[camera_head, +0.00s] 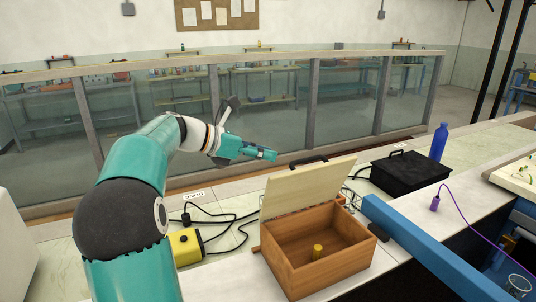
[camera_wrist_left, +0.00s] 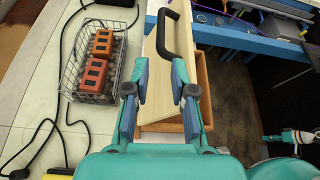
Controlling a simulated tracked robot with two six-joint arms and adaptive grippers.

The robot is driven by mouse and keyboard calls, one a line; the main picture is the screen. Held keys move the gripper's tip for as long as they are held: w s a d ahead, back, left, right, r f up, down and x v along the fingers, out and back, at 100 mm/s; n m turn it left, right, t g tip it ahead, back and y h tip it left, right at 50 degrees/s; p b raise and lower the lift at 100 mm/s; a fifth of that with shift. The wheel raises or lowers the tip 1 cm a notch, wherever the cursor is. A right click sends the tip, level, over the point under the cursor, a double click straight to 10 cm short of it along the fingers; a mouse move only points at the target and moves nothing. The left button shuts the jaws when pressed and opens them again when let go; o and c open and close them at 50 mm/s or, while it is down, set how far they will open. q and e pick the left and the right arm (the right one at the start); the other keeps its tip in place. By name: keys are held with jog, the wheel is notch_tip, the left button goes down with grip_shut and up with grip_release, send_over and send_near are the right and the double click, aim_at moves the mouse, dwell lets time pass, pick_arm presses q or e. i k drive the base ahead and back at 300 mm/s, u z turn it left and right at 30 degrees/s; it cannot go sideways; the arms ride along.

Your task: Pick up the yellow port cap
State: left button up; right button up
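The yellow port cap appears to be the small yellow cylinder (camera_head: 317,251) standing on the floor of the open wooden box (camera_head: 294,283). The box's pale lid (camera_head: 300,189) is raised, with a dark handle on its top edge. My left gripper (camera_head: 262,154) is above and behind the lid in the head view, apart from the cap. In the left wrist view its two fingers (camera_wrist_left: 160,90) are spread with nothing held, and the lid shows beyond them. The cap is hidden in that view. A teal and white part of my right arm shows at the right; its fingers are unclear.
A wire basket (camera_wrist_left: 68,62) with orange blocks stands beside the box. A yellow device (camera_head: 186,246) with black cables lies left of it. A blue beam (camera_head: 425,250), black case (camera_head: 408,176) and blue bottle (camera_head: 439,143) are to the right. Glass panels run behind.

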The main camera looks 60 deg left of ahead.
aim_at(317, 250)
jog(key=k, duration=1)
